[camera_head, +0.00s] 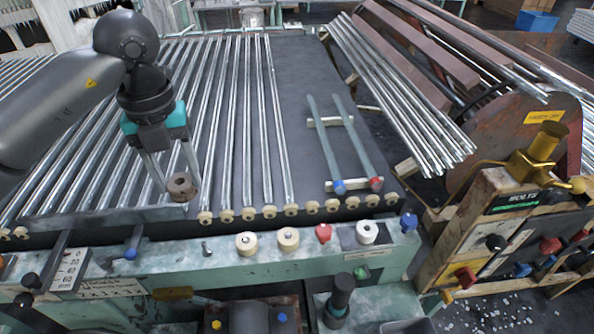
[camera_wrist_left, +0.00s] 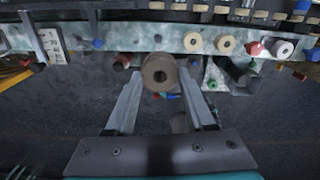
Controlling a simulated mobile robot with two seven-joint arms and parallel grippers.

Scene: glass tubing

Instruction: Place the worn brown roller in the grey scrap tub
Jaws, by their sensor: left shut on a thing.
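The worn brown roller (camera_head: 182,188) is a short brown ring with a dark centre hole. My left gripper (camera_head: 176,180) is shut on it and holds it above the near end of the glass tube bed. In the left wrist view the roller (camera_wrist_left: 158,72) sits between the tips of the two long fingers (camera_wrist_left: 160,82), its hole facing the camera. My right gripper is not in view.
Two cream rollers (camera_head: 246,243) (camera_head: 288,239), a red knob (camera_head: 323,233) and a white roller (camera_head: 367,233) are on the green front rail (camera_head: 200,262). Two loose tubes (camera_head: 324,145) lie on the dark bed.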

